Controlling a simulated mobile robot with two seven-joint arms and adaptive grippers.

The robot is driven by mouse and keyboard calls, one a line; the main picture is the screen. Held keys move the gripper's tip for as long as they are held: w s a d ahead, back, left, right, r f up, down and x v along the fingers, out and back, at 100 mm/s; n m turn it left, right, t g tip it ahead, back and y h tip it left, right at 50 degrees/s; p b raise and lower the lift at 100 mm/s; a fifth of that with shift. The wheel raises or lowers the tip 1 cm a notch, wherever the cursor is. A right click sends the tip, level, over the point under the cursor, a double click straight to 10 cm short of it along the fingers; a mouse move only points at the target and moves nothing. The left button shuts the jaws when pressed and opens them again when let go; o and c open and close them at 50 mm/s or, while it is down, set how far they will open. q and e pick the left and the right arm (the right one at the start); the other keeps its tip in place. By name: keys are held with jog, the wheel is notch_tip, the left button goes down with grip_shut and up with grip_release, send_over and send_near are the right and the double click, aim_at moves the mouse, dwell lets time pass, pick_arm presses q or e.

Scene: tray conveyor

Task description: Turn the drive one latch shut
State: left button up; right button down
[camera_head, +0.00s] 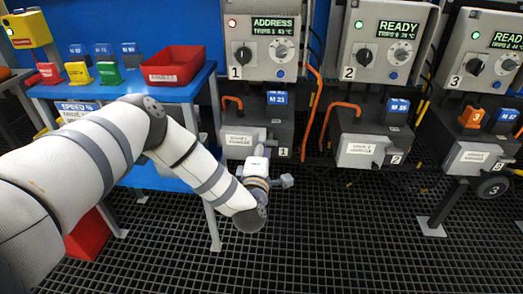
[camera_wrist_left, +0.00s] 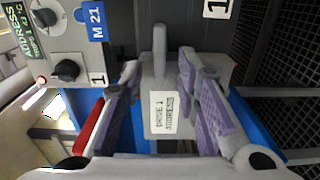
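Drive one (camera_head: 238,118) is a dark unit under the first control box, with a blue M 21 tag (camera_head: 277,98). Its label (camera_wrist_left: 164,115) on the grey latch block faces the left wrist camera. A grey latch handle (camera_wrist_left: 159,45) sticks out from the block, upward in that picture. My left gripper (camera_head: 258,152) is in front of drive one; its arm partly hides the drive's front. In the left wrist view the purple-padded fingers (camera_wrist_left: 158,65) are spread on either side of the block and handle, with gaps visible beside the handle. My right gripper is in neither view.
The drive one control box (camera_head: 262,38) shows ADDRESS and a red light. Drives two (camera_head: 365,145) and three (camera_head: 480,155) stand to the right, with READY boxes above. A blue table (camera_head: 130,90) with a red bin (camera_head: 173,66) stands left. The grated floor is mostly clear.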

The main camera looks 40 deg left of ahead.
pick_arm(q)
jog(key=v, duration=1.2)
